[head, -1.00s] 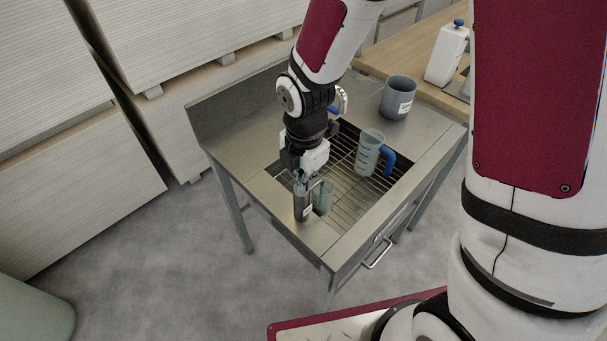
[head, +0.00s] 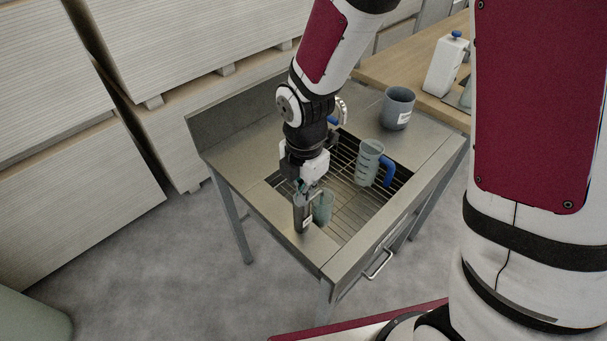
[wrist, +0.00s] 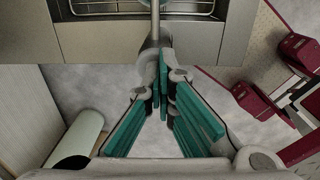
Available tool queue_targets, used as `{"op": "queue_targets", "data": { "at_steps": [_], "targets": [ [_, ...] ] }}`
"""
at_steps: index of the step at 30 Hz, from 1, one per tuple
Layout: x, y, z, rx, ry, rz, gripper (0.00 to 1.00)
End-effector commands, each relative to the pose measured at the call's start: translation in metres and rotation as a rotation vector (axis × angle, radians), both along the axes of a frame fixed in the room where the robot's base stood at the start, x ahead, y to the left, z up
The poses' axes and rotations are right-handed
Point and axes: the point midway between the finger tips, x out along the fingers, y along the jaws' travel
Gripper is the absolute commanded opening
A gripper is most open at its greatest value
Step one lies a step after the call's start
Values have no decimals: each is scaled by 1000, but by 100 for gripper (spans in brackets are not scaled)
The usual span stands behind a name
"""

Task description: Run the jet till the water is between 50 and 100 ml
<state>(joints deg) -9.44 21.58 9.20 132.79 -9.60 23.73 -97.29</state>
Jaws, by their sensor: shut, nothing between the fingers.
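The jet is a dark grey upright cylinder with a pale label (head: 303,214), with a thin spout, at the sink's near left edge. A translucent green cup (head: 323,207) stands beside it on the sink grid, under the spout. Any water level in it is too small to read. My gripper (head: 301,187) points down at the jet's top; whether it touches cannot be told. In the wrist view its teal-padded fingers (wrist: 163,84) meet at the tips with nothing between them, and the spout (wrist: 155,28) runs away from them toward the sink.
A larger clear jug with a blue handle (head: 369,163) stands on the sink grid to the right. A white bottle with a blue cap (head: 444,66) stands on the wooden table behind.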

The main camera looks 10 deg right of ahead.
Motion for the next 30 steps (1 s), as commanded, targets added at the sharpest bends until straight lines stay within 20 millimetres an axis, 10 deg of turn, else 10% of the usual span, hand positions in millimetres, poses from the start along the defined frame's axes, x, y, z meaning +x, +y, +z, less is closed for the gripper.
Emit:
{"op": "queue_targets", "data": {
  "at_steps": [18,30],
  "targets": [
    [-4,0,106,1,-7,-1,0],
    [-5,0,117,0,-2,0,0]
  ]
}}
